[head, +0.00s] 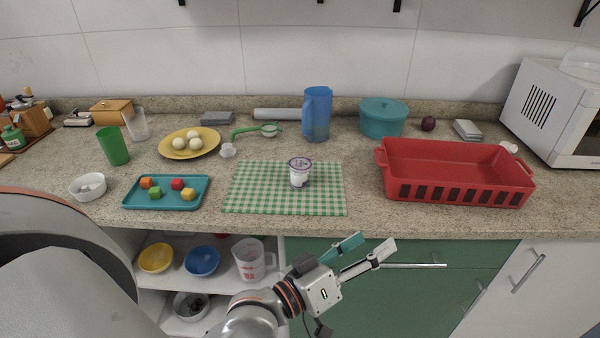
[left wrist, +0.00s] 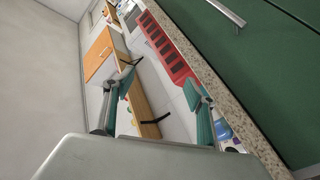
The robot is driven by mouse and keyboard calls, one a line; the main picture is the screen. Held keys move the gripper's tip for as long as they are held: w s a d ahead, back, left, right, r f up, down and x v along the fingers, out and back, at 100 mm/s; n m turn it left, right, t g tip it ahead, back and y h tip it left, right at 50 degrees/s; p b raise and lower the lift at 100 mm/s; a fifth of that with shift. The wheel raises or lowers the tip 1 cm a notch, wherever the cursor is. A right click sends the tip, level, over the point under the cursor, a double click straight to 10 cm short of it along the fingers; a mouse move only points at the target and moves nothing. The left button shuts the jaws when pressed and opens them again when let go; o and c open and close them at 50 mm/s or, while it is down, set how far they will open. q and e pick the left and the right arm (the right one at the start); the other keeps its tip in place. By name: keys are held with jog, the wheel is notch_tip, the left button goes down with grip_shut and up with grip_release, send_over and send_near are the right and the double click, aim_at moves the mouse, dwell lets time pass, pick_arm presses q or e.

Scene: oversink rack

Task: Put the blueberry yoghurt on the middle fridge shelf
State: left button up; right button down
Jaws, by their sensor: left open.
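The blueberry yoghurt (head: 300,172) is a small white cup with a purple lid. It stands upright on a green checked cloth (head: 245,203) in the middle of the counter. My left gripper (head: 368,246) is open and empty, low in front of the counter's front edge, to the right of the yoghurt and apart from it. Its teal fingers also show in the left wrist view (left wrist: 165,105), with nothing between them. My right gripper is not in view. No fridge or fridge shelf can be made out.
A red crate (head: 455,180) stands to the right of the cloth and a teal tray with coloured cubes (head: 137,201) to its left. A blue pitcher (head: 317,115) stands behind. Open shelves with bowls (head: 202,261) lie below the counter.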

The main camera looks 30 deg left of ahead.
aim_at(302, 171)
pick_arm(q)
jog(key=w+a+r+n+t+y, duration=0.1)
jog(key=a+r+n+t+y, duration=0.2)
jog(key=a+r+n+y, duration=0.55)
jog(key=w+a+r+n+t+y, duration=0.1)
jog(key=w+r+n+t+y, duration=0.25)
jog(key=n, duration=1.05)
jog(key=a+f+n+g+y, duration=0.2)
jog(key=f+n+g, duration=0.1)
jog(key=n, duration=0.3)
jog(key=a+f+n+g+y, duration=0.2)
jog(key=a+f+n+g, duration=0.1)
jog(key=n, duration=0.3)
jog(key=a+f+n+g+y, duration=0.2)
jog(key=a+f+n+g, duration=0.1)
jog(key=n, duration=0.3)
jog(key=shift+w+a+f+g, duration=0.1)
jog(key=shift+a+f+g, duration=0.1)
jog(key=shift+f+g, duration=0.35)
jog(key=shift+x, duration=1.15)
jog(key=x, duration=0.4)
jog(key=shift+w+r+p, duration=0.2)
jog(key=shift+r+p, duration=0.15)
jog(key=shift+p, duration=0.05)
jog(key=shift+w+a+f, duration=0.1)
jog(key=shift+w+a, duration=0.25)
jog(key=shift+w, duration=0.1)
jog(key=c, duration=1.2)
jog(key=shift+c, duration=0.5)
